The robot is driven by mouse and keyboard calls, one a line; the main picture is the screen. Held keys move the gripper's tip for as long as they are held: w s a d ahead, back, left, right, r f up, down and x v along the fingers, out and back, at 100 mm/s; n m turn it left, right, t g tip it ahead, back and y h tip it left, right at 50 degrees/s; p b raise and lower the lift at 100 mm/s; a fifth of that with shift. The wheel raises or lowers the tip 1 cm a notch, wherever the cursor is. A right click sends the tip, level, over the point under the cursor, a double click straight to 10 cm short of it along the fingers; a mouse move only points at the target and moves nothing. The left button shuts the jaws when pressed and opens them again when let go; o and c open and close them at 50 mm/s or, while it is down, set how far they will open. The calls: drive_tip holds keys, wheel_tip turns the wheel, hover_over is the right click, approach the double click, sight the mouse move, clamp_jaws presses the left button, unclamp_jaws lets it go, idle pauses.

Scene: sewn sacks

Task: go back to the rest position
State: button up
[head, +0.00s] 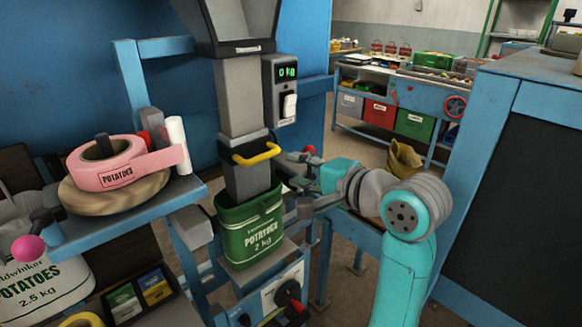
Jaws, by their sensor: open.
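My gripper (297,183) is open at the right side of the filling spout (244,178), just above the right rim of a green potato sack. The green sack (252,232), marked POTATOES 2 kg, hangs upright around the lower end of the spout. My arm reaches in from the lower right. The fingers are small and partly overlap the spout and the sack's edge; I cannot tell whether they touch the sack.
A yellow handle (257,154) sticks out from the spout. A scale display (287,72) reads 0 kg. A blue shelf (130,218) at left holds a pink label roll (125,165). A white sack (40,285) stands lower left. A blue cabinet (510,190) stands at right.

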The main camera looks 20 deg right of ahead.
idle(0.5)
drive_tip(key=s+a+f+n+h, duration=0.1)
drive_tip(key=s+f, duration=0.4)
drive_tip(key=f, duration=0.5)
drive_tip(key=s+f+n+h, duration=0.15)
drive_tip(key=s+f, duration=0.25)
drive_tip(key=f, duration=0.5)
drive_tip(key=s+a+f+n+h, duration=0.15)
drive_tip(key=s+f, duration=0.35)
drive_tip(key=f, duration=0.5)
drive_tip(key=s+f+n, duration=0.2)
drive_tip(key=s+n, duration=0.3)
drive_tip(key=s, duration=0.9)
drive_tip(key=s+a+f+n, duration=0.1)
drive_tip(key=s+n, duration=0.4)
drive_tip(key=s, duration=0.9)
drive_tip(key=shift+s+a+f+h, duration=0.25)
drive_tip(key=shift+s+f+h, duration=0.1)
drive_tip(key=shift+f+h, duration=0.05)
